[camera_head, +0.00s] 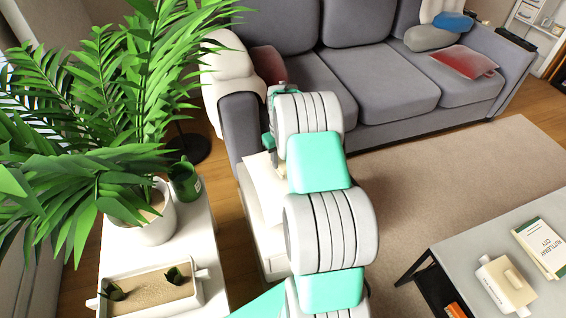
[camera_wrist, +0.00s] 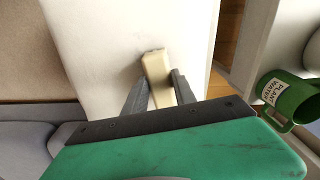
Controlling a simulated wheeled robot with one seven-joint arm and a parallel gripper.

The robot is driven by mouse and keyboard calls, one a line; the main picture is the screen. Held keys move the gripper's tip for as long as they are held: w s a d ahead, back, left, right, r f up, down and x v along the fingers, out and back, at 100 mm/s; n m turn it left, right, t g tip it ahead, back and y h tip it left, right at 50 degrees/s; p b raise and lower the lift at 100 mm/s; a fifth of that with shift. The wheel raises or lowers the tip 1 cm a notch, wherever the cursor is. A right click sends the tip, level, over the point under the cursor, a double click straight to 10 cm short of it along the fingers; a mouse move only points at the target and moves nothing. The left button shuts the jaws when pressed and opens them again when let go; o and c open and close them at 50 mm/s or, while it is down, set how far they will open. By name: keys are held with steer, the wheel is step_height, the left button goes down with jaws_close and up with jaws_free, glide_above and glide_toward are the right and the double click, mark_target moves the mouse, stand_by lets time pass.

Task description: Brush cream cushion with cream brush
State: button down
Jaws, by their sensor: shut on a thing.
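My gripper (camera_wrist: 158,92) is shut on a cream brush (camera_wrist: 157,68), which sticks out beyond the two grey fingertips in the wrist view. Right beyond the brush is a broad, pale cream surface, which looks like the cream cushion (camera_wrist: 95,40). The brush end lies over this surface, with a dark shadow beside it; I cannot tell for sure whether they touch. In the head view the cushion (camera_head: 259,178) shows partly behind my arm, beside the sofa's left end. My arm hides most of the brush and fingers there.
A side table (camera_head: 207,240) at left holds a potted palm (camera_head: 150,222), a green watering can (camera_head: 184,178) and a planter tray (camera_head: 150,290). A grey sofa (camera_head: 385,85) stands behind. A coffee table (camera_head: 465,245) at right bears a book (camera_head: 541,247) and a cream handled object (camera_head: 507,284).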

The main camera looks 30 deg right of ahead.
steer(key=shift+s+a+r+p, duration=0.15)
steer(key=shift+s+p, duration=0.35)
steer(key=shift+s, duration=0.7)
steer(key=shift+w+f, duration=0.2)
steer(key=shift+w, duration=0.05)
steer(key=shift+w+f+b, duration=0.15)
steer(key=shift+w+b, duration=0.45)
steer(key=shift+w, duration=0.3)
steer(key=shift+s+r+p, duration=0.25)
steer(key=shift+s+p, duration=0.4)
steer(key=shift+s, duration=0.55)
steer(key=shift+w+f, duration=0.2)
steer(key=shift+w, duration=0.05)
steer(key=shift+w+b, duration=0.65)
steer(key=shift+w, duration=0.3)
